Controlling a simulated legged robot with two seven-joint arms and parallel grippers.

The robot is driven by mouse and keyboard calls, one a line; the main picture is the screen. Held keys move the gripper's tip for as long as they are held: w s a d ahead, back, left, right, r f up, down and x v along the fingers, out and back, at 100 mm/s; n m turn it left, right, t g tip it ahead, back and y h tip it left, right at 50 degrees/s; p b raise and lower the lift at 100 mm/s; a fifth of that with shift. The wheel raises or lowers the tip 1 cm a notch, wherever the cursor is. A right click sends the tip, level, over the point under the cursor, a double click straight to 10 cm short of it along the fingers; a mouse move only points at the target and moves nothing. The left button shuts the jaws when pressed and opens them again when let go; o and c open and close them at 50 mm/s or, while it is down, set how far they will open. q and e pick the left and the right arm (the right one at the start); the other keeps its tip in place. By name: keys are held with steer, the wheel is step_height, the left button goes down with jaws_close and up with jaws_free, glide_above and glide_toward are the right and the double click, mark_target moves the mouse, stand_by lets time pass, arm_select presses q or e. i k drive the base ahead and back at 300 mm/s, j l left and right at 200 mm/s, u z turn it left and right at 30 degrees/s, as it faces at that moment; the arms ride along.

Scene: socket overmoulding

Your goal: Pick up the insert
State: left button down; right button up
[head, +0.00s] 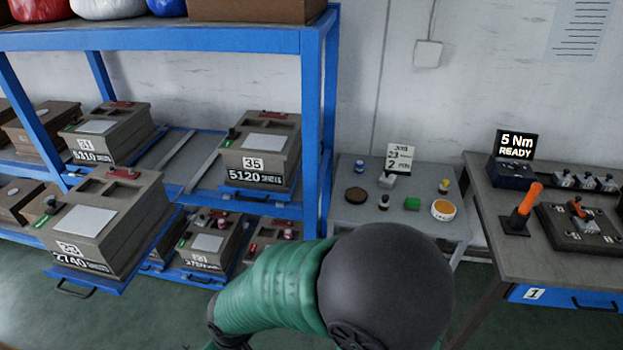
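I cannot tell for sure which thing is the insert. Tan-grey mould boxes with number labels stand on the blue rack at left: one marked 35 and 5120 (262,150), one marked 5310 (108,135), and one marked 2740 (105,225) on a pulled-out tray. Neither gripper shows. A green and dark arm part of mine covers the bottom centre.
A placard (400,157) stands on the middle table. The right bench (490,197) carries a display reading 5 Nm READY (517,146), an orange-handled tool (526,205) and a dark fixture (580,225). The blue rack post (312,130) stands left of the middle table.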

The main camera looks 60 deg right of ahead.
mark_target(387, 180)
steer(key=z, duration=2.4)
steer(key=i+z, duration=0.2)
steer(key=i, duration=0.7)
steer(key=i+j+z, duration=0.2)
steer(key=i, duration=0.75)
